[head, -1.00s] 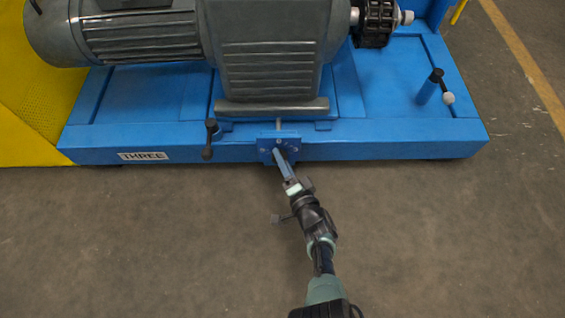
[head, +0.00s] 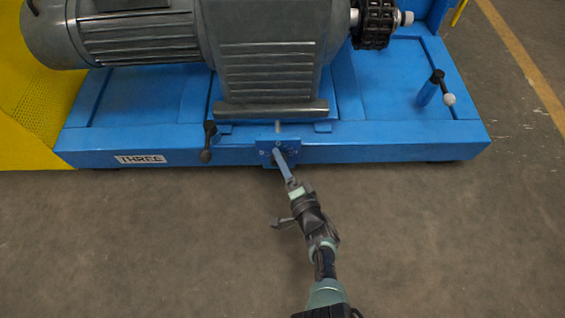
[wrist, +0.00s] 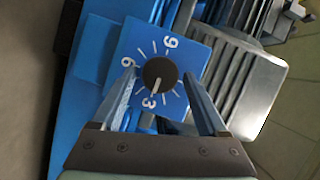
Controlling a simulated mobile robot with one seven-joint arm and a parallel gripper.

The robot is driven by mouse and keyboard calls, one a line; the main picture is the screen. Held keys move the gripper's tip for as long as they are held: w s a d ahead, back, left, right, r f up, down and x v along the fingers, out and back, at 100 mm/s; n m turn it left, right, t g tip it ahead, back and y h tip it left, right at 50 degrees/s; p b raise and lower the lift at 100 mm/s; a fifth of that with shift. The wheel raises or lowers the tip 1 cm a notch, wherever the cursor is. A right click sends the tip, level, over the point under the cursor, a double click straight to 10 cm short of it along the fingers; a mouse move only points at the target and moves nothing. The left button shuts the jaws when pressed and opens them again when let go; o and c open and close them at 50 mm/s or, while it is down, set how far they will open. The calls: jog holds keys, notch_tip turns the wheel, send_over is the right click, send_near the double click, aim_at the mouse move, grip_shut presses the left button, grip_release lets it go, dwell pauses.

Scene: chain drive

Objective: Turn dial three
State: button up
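The dial is a dark round knob (wrist: 160,74) on a blue square plate (wrist: 182,49) with white ticks and the numbers 9, 6 and 3. The knob's white mark points toward the 3. In the head view the plate (head: 264,147) is on the front edge of the blue base, right of a label reading THREE (head: 140,159). My gripper (wrist: 159,77) is open, one finger on each side of the knob, with a visible gap to each. In the head view my gripper (head: 279,156) reaches the plate from the front and hides the knob.
A grey motor (head: 270,60) stands on the blue base (head: 400,148) behind the dial. A dark lever (head: 208,141) is left of the plate, and another lever with a white ball (head: 438,86) is at right. A yellow guard (head: 30,110) is at far left. The floor in front is clear.

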jog(key=shift+s, duration=0.15)
jog(key=p+v, duration=0.6)
jog(key=v, duration=0.6)
jog(key=shift+s+d, duration=0.2)
jog(key=shift+s, duration=0.15)
